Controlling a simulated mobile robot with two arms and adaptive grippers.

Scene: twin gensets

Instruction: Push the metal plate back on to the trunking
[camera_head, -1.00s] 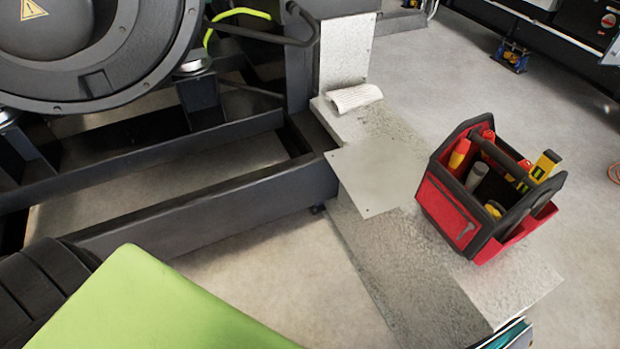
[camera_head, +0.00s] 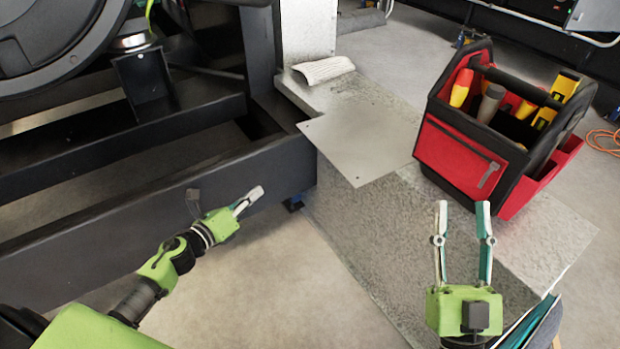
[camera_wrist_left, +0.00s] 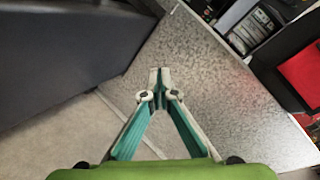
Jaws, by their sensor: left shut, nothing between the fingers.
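The metal plate (camera_head: 362,140), thin and grey with small corner holes, lies skewed across the galvanised trunking (camera_head: 400,235). Its left part juts past the trunking's left edge, beside the dark genset frame. My left gripper (camera_head: 252,198) is shut and empty, left of the trunking and lower left of the plate, apart from it. In the left wrist view its closed fingertips (camera_wrist_left: 160,76) appear against the speckled trunking side; I cannot make out the plate there. My right gripper (camera_head: 462,208) is open and empty, in front of the toolbag and right of the plate.
A red and black toolbag (camera_head: 465,158) stands on the trunking, close to the plate's right side. The dark genset frame (camera_head: 150,190) runs along the left. An orange cable (camera_head: 603,140) lies far right.

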